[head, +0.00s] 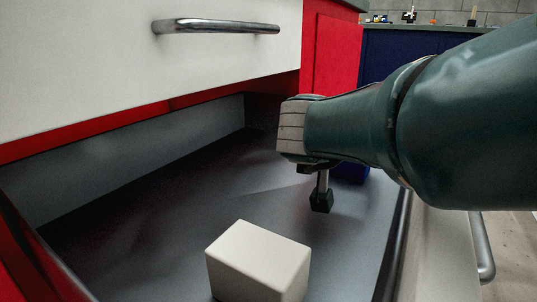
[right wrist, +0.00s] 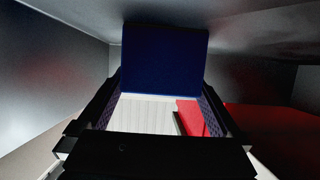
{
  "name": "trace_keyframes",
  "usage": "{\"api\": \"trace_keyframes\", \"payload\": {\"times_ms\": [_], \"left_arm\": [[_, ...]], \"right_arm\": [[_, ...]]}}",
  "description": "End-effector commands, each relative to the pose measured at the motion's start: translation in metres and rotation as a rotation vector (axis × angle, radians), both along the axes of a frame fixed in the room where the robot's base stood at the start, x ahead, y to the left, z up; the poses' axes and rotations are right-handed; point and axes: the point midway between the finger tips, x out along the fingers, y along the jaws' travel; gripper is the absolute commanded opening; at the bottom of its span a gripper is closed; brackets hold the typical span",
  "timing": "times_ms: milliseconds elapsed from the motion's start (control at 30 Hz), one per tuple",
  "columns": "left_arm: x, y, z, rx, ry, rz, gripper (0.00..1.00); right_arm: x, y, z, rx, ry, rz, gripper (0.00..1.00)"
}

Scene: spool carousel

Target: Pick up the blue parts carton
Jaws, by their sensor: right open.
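The blue parts carton (head: 352,174) lies in the open drawer, mostly hidden behind my right gripper and arm in the head view. In the right wrist view the blue carton (right wrist: 164,60) shows as a dark blue block just beyond the fingertips, roughly centred between them. My right gripper (head: 321,200) points down into the drawer; only one black fingertip shows clearly there. In the right wrist view my right gripper (right wrist: 163,92) is open, with a finger on each side and nothing held. Whether the fingers touch the carton I cannot tell. My left gripper is not in view.
A white carton (head: 258,262) stands in the near part of the grey drawer (head: 150,215). A closed white drawer front with a metal handle (head: 215,27) overhangs the left side. The drawer floor left of my gripper is clear. A blue counter unit (head: 400,48) stands behind.

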Motion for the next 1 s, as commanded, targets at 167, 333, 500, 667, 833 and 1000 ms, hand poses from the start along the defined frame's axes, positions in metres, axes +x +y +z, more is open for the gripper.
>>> {"api": "trace_keyframes", "payload": {"times_ms": [167,333,500,667,833,1000], "left_arm": [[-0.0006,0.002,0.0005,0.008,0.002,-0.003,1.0],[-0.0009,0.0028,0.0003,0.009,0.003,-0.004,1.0],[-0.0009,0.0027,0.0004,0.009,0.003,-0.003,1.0],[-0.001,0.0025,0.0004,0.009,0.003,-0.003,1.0],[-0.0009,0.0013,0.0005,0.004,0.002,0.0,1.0],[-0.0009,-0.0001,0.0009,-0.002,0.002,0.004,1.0]], "right_arm": [[-0.0002,0.0005,0.0002,0.0,0.001,0.001,0.91],[-0.0003,0.0003,0.0002,0.0,0.001,0.001,0.72],[-0.0002,0.0001,0.0003,0.0,0.0,0.001,0.53],[-0.0001,0.0,0.0006,-0.001,-0.001,0.001,0.35],[0.0003,-0.0001,0.0014,-0.002,-0.002,0.001,0.23],[0.0002,0.0,0.0015,-0.002,-0.001,0.001,0.23]]}}
